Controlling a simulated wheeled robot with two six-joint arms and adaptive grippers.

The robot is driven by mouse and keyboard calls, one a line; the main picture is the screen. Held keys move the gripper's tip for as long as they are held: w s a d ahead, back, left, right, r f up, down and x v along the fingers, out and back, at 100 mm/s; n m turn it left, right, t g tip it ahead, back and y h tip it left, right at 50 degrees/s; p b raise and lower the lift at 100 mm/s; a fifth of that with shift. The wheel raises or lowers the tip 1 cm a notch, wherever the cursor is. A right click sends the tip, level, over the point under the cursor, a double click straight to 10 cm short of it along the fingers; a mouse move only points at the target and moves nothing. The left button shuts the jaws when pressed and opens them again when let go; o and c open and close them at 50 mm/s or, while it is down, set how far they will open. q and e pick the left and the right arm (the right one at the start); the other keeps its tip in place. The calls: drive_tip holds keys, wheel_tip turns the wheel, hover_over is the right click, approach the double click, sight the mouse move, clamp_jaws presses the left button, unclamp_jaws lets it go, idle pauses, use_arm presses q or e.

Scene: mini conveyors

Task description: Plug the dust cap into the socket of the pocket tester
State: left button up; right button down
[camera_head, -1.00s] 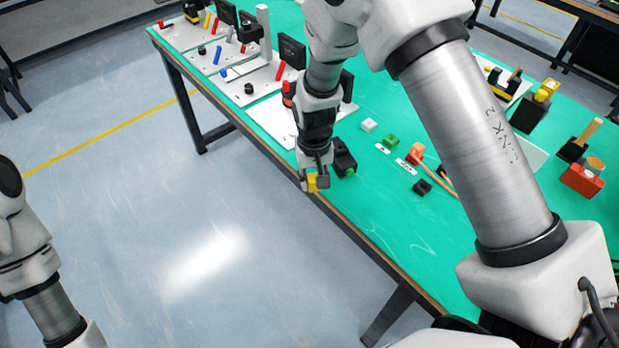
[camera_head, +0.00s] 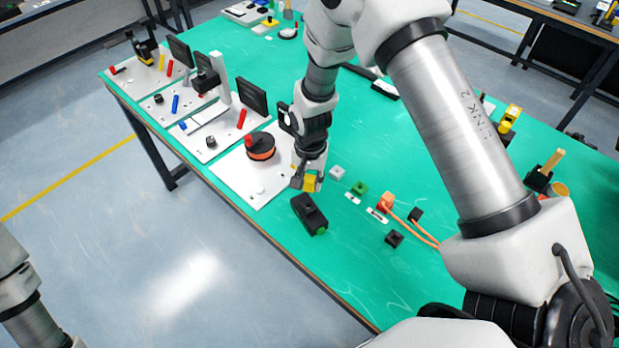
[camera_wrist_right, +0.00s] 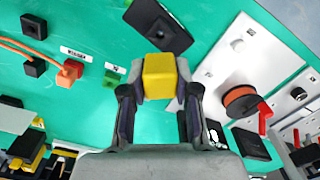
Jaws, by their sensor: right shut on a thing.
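The pocket tester looks to be the dark box (camera_head: 309,213) with a green end, lying on the green table near its front edge. It also shows in the right wrist view (camera_wrist_right: 172,38), just beyond my fingertips and partly cut off by the top edge. My right gripper (camera_head: 308,181) is shut on a yellow block, which seems to be the dust cap (camera_wrist_right: 159,77). The block is held between both fingertips, apart from the tester, on its far side in the head view. I cannot make out the socket clearly. My left arm shows at the lower left, its gripper out of view.
A white board (camera_head: 245,188) with an orange-and-black reel (camera_head: 261,147) lies left of my right gripper. To the right are a white block (camera_head: 337,172), a green block (camera_head: 359,188), an orange plug (camera_head: 386,202) with cables and a black block (camera_head: 394,239).

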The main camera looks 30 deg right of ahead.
sight(309, 189)
wheel_tip(309, 189, down, 3)
drive_tip(key=shift+a+f+b, duration=0.1)
drive_tip(key=shift+f+b, duration=0.1)
drive_tip(key=shift+b, duration=0.7)
drive_tip(key=shift+s+f+b, duration=0.1)
drive_tip(key=shift+f+b, duration=0.35)
drive_tip(key=shift+f, duration=0.45)
drive_tip(key=shift+w+f, duration=0.15)
drive_tip(key=shift+w, duration=0.1)
drive_tip(key=shift+s, duration=0.15)
